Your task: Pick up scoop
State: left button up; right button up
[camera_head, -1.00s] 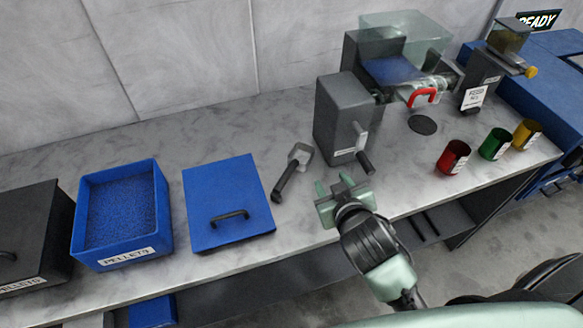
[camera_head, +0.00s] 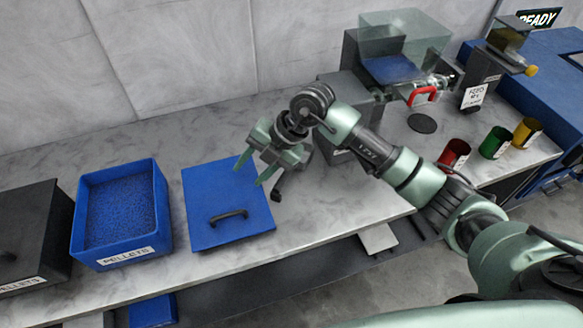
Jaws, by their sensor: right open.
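The scoop lies on the marble counter, between the blue lid and the dark grey machine. Only the dark end of the scoop's handle (camera_head: 277,194) shows; its head is hidden behind my right gripper. My right gripper (camera_head: 252,176) is open, its two green fingers pointing down and to the left, above the scoop and the right edge of the blue lid. I cannot tell how high it is over the handle. Nothing shows between its fingers. My left gripper is not in view.
The blue lid (camera_head: 205,195) with a black handle lies flat left of the gripper. A blue pellets bin (camera_head: 127,258) and a dark box (camera_head: 38,225) stand farther left. The grey machine (camera_head: 345,90) is partly behind my arm. Red (camera_head: 455,154), green (camera_head: 495,143) and yellow (camera_head: 527,132) cups stand right.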

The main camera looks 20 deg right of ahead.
jog(key=w+d+f+m+h, duration=0.15)
jog(key=d+h, duration=0.35)
jog(key=d, duration=0.5)
jog(key=shift+m, duration=0.25)
jog(key=p+x, duration=0.1)
jog(key=x, duration=0.3)
jog(key=p+x, duration=0.1)
jog(key=x, duration=0.1)
jog(key=shift+w+d+f+p, duration=0.15)
jog(key=shift+w+d+p, duration=0.1)
jog(key=shift+w+p, duration=0.15)
jog(key=shift+w+a+f, duration=0.1)
jog(key=shift+f, duration=0.35)
grip_shut()
